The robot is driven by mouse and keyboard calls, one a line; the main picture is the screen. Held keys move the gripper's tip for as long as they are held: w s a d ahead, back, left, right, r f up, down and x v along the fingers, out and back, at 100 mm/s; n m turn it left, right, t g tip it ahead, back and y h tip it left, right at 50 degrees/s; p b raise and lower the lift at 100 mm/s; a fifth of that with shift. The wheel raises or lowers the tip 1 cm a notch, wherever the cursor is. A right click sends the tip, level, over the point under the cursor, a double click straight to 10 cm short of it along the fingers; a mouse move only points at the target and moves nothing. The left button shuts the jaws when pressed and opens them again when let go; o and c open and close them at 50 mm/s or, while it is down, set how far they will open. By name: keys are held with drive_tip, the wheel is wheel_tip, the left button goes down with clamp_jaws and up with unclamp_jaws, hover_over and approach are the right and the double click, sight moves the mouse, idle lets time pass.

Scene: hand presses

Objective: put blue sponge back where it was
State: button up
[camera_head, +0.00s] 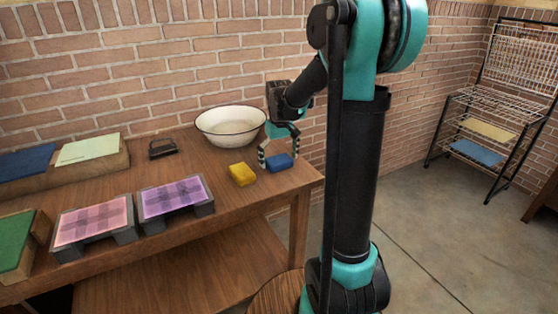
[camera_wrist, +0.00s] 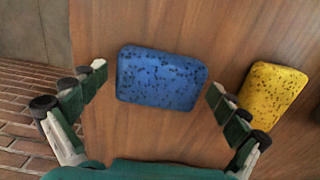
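The blue sponge (camera_head: 279,162) lies on the wooden table (camera_head: 215,187) near its right end. In the wrist view the blue sponge (camera_wrist: 161,78) shows dark specks and lies between my gripper's spread fingers. My gripper (camera_head: 278,157) is open over the sponge, with one finger on each side. In the wrist view, gaps show between the fingertips of my gripper (camera_wrist: 157,80) and most of the sponge; the right fingertip is close to its edge. I cannot tell whether it touches.
A yellow sponge (camera_head: 242,174) lies just left of the blue one; it also shows in the wrist view (camera_wrist: 272,95). A white bowl (camera_head: 231,126) stands behind. Purple (camera_head: 175,196) and pink (camera_head: 92,220) screens stand to the left. A wire rack (camera_head: 495,105) stands at far right.

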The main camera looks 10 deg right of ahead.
sight(279, 159)
wheel_tip(279, 159, up, 12)
drive_tip(key=shift+r, duration=0.15)
idle(0.7)
